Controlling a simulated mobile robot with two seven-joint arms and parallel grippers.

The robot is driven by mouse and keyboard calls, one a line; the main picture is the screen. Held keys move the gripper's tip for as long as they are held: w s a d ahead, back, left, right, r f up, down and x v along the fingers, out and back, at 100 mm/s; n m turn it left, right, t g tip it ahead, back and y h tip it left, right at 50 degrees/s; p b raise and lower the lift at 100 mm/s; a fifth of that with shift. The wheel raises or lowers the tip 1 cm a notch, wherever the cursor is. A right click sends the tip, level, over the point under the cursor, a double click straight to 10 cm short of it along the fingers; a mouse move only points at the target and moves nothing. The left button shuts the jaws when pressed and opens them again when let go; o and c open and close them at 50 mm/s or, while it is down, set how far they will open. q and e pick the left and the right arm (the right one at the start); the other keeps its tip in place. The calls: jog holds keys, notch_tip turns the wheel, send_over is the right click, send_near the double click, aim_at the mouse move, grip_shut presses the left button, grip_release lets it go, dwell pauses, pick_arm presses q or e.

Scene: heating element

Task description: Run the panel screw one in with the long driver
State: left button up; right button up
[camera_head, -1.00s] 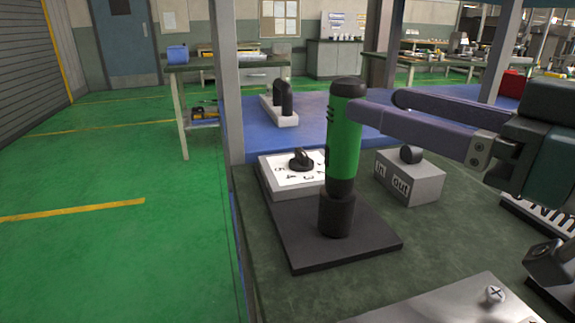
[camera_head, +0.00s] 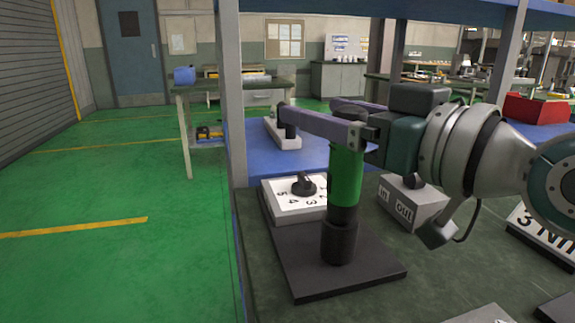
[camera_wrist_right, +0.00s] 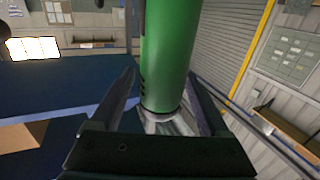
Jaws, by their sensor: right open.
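The long driver (camera_head: 345,180), green with black ends, stands upright with its lower end in a dark round socket on a black base plate (camera_head: 310,270). In the right wrist view the green handle (camera_wrist_right: 168,55) stands between the two spread fingers; contact cannot be told. A metal plate (camera_head: 487,317) just shows at the bottom edge; no screw shows now. My left gripper is not in view.
A white dial box (camera_head: 290,208) with a black knob sits left of the driver. A grey "In/Out" box (camera_head: 412,205) stands to the right, partly behind my arm. A "3 Nm" sign (camera_head: 545,235) lies further right. A shelf post (camera_head: 232,100) rises at the left.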

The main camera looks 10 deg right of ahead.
jog(key=shift+c, duration=0.4)
grip_shut()
jog(key=shift+r, duration=0.1)
dwell(0.8)
